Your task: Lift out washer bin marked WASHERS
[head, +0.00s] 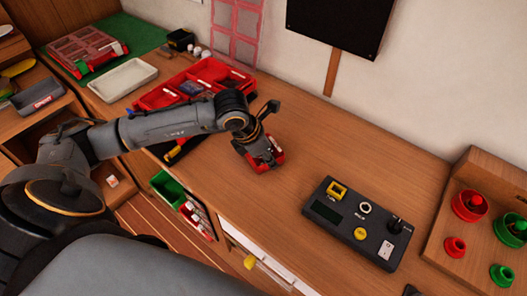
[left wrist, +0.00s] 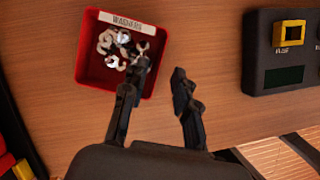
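The small red bin (left wrist: 88,50) has a white label (left wrist: 127,21) that reads WASHERS, and several metal washers (left wrist: 112,46) lie inside. In the head view the bin (head: 262,167) is on the bare wooden worktop, outside the red case, partly hidden by my left gripper (head: 264,148). In the left wrist view my left gripper (left wrist: 160,74) is open. One finger is over the inside of the bin and the other is outside its right wall, with a gap between them. I cannot tell whether a finger touches the wall. My right gripper is not in view.
An open red case (head: 150,102) with compartments is behind my left arm. A pale tray (head: 123,79) is left of it. A dark control box (head: 345,232) lies right of the bin, and a wooden peg board (head: 436,235) is farther right. The worktop between bin and box is clear.

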